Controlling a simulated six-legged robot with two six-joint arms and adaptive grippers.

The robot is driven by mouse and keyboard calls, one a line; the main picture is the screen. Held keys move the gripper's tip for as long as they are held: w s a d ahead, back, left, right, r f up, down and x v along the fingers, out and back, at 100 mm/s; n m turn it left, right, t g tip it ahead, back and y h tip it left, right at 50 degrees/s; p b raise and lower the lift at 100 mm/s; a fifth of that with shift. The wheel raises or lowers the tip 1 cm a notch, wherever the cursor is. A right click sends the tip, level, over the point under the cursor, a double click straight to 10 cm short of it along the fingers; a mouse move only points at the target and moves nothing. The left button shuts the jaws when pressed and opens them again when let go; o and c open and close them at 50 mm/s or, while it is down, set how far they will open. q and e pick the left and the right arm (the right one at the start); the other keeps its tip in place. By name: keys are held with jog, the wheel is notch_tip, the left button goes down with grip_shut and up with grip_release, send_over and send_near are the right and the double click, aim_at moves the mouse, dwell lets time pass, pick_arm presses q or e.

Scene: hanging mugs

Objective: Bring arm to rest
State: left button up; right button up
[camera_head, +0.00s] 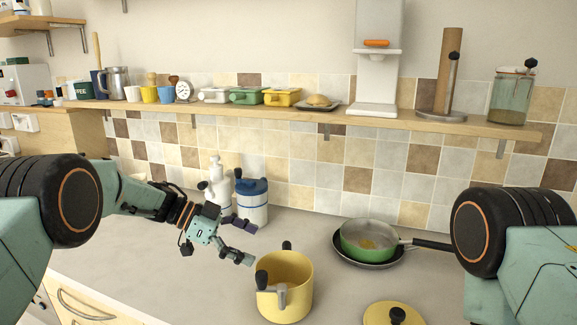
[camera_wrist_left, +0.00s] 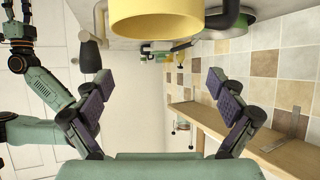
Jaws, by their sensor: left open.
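My left gripper (camera_head: 246,242) is open and empty above the counter, its fingers spread and pointing right. It is left of and a little above the yellow pot (camera_head: 285,290), apart from it. In the left wrist view the two padded fingers (camera_wrist_left: 160,82) stand wide apart with nothing between them, and the yellow pot (camera_wrist_left: 155,20) shows beyond them at the top. Of my right arm, a large black joint and green link show at the right edge in the head view; its gripper is out of view.
A blue-and-white canister (camera_head: 251,205) stands behind my left gripper. A green pan (camera_head: 368,241) sits to the right, and a yellow lid (camera_head: 393,314) lies in front. The wall shelf (camera_head: 350,120) holds cups, a clock and dishes. Bare counter lies below the gripper.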

pick_arm(q)
jog(key=x, duration=0.7)
jog(key=shift+d+f, duration=0.1)
jog(key=shift+d, duration=0.05)
notch_tip(320, 180, up, 12)
jog(key=p, duration=0.9)
jog(key=a+f+n+t+p, duration=0.1)
jog(key=a+n+t, duration=0.1)
jog(key=a+f+n+t+y+p, duration=0.1)
jog(key=a+f+n+t, duration=0.1)
jog(key=shift+w+a+f+n+t+p, duration=0.15)
jog(key=shift+w+a+n+t+p, duration=0.05)
jog(key=shift+n+t+p, duration=0.2)
jog(key=shift+w+f, duration=0.1)
